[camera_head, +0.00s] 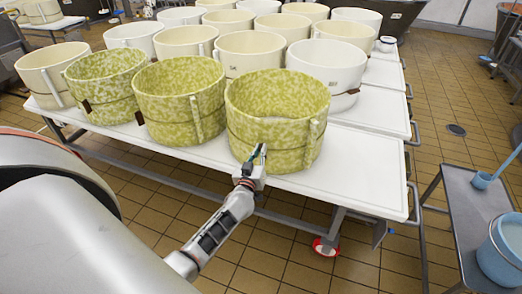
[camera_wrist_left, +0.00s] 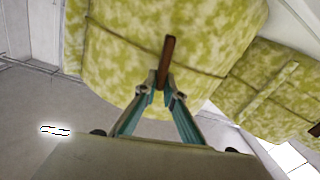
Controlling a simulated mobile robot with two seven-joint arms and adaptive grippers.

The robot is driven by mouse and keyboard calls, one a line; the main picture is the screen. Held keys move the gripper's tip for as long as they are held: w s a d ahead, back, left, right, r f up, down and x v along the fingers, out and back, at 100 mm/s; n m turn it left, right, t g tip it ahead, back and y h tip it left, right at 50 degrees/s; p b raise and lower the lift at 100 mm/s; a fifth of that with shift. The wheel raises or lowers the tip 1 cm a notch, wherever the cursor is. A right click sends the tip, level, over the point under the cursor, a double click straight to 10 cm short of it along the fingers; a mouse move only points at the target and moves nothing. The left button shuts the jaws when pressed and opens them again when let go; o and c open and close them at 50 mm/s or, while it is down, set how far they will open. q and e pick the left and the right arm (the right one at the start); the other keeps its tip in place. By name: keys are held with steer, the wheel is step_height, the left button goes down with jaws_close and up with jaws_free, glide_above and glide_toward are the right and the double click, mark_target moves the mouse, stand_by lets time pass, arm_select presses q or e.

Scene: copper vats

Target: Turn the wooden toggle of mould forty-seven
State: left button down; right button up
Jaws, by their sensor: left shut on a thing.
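A yellow-green mottled mould (camera_head: 278,105) stands at the front edge of the white table, the rightmost of three such moulds. It fills the upper part of the left wrist view (camera_wrist_left: 130,55). No number is readable on it. Its brown wooden toggle (camera_wrist_left: 167,58) stands nearly upright in the wrist view, tilted slightly right. My left gripper (camera_head: 258,158) is at the mould's front, low on its wall. In the wrist view its fingertips (camera_wrist_left: 165,92) are shut on the toggle's lower end. In the head view the gripper largely hides the toggle. My right gripper is out of view.
Two more green mottled moulds (camera_head: 180,95) (camera_head: 105,85) stand to the left, close by. Several cream moulds (camera_head: 325,68) fill the table (camera_head: 370,185) behind. A grey cart (camera_head: 470,215) with a blue bucket (camera_head: 502,250) stands at the right. Tiled floor is open between.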

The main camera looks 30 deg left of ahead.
arm_select(q)
steer(key=shift+s+a+f+n+b, duration=0.15)
steer(key=shift+a+f+n+b, duration=0.25)
steer(key=shift+n, duration=2.2)
steer(key=shift+s+a+f+n+b, duration=0.1)
steer(key=shift+a+f+n, duration=0.35)
steer(key=shift+n, duration=2.15)
steer(key=shift+s+a+f+n+b, duration=0.2)
steer(key=shift+f+n, duration=0.4)
steer(key=shift+n, duration=2)
steer(key=c, duration=2.1)
jaws_free()
steer(key=shift+c, duration=0.2)
steer(key=v, duration=1.2)
steer(key=shift+w, duration=0.1)
